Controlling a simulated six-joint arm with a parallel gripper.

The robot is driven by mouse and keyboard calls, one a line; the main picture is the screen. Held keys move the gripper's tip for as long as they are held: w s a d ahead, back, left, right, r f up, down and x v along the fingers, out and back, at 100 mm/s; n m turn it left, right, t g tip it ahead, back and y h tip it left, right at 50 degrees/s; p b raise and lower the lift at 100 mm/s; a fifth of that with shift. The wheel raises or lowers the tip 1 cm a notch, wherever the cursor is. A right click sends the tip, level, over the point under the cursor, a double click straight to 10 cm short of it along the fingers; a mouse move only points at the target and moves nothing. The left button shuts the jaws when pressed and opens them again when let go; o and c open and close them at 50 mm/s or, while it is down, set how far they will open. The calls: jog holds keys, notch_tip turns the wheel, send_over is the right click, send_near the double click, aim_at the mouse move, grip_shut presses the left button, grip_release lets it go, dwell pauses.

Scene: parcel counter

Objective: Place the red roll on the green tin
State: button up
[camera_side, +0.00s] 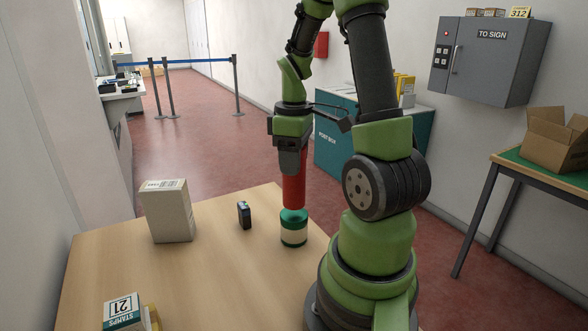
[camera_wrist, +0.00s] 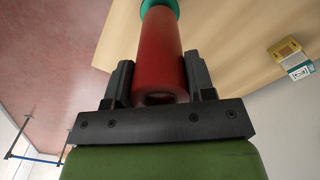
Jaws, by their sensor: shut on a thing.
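The red roll (camera_side: 293,190) is upright in my gripper (camera_side: 291,160), which is shut on its upper part. The green tin (camera_side: 294,228), with a pale band around its side, stands on the table directly under the roll. In the side view the roll's lower end meets the tin's green top; whether it rests there or hangs just above, I cannot tell. In the wrist view the red roll (camera_wrist: 162,55) lies between the two dark fingers of my gripper (camera_wrist: 160,80). Only a sliver of the green tin (camera_wrist: 158,5) shows beyond the roll's far end.
On the wooden table (camera_side: 200,285), a pale carton (camera_side: 168,212) stands at the left and a small black item (camera_side: 244,215) left of the tin. A stamps box (camera_side: 124,312) is at the front left. The table between them is clear.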

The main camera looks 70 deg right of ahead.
jog(key=shift+f, duration=1.15)
jog(key=o, duration=1)
jog(key=shift+f, duration=0.15)
